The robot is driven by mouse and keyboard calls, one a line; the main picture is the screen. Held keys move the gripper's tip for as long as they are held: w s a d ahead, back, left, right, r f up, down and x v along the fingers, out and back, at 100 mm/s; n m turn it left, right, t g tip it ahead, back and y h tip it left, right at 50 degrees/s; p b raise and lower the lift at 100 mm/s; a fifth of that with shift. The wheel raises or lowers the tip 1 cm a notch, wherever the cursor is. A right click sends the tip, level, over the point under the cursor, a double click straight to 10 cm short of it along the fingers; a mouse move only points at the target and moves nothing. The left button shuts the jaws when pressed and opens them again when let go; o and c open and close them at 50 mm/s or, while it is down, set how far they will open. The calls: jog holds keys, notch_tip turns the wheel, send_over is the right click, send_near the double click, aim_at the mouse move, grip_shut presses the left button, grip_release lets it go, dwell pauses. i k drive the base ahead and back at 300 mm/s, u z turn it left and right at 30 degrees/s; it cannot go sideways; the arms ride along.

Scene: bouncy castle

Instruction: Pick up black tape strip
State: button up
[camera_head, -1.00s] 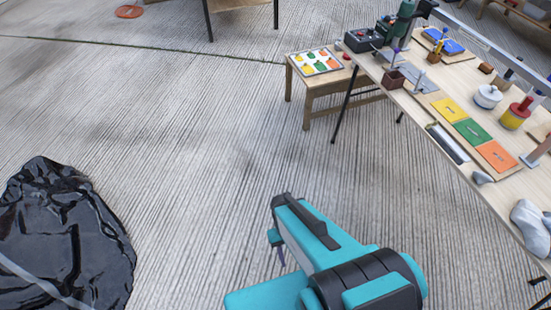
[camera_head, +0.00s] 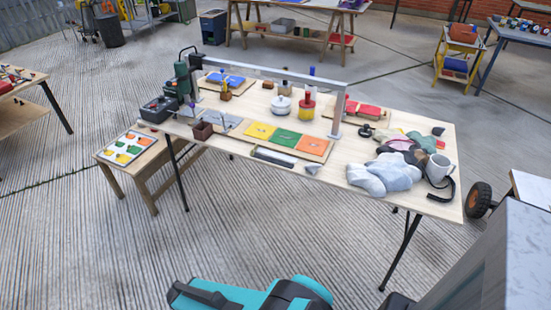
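A dark narrow piece with a pale edge (camera_head: 273,156) also lies at the table's front edge, below the coloured cards. My teal and black arm shows at the bottom of the view, well short of the table. My gripper's fingertips are not visible.
Grey-white cloths (camera_head: 385,173) lie left of the mug. Yellow, green and orange cards (camera_head: 285,138), a white pot (camera_head: 281,106) and a metal frame (camera_head: 270,73) occupy the table. A low stool (camera_head: 143,165) stands left. A grey block (camera_head: 480,265) fills the lower right.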

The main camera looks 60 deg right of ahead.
aim_at(267, 158)
jog(key=u, duration=0.8)
jog(key=k, duration=0.1)
jog(key=z, duration=2.5)
jog(key=k, duration=0.95)
jog(key=u, duration=0.15)
jog(key=i, duration=0.7)
jog(key=z, duration=0.05)
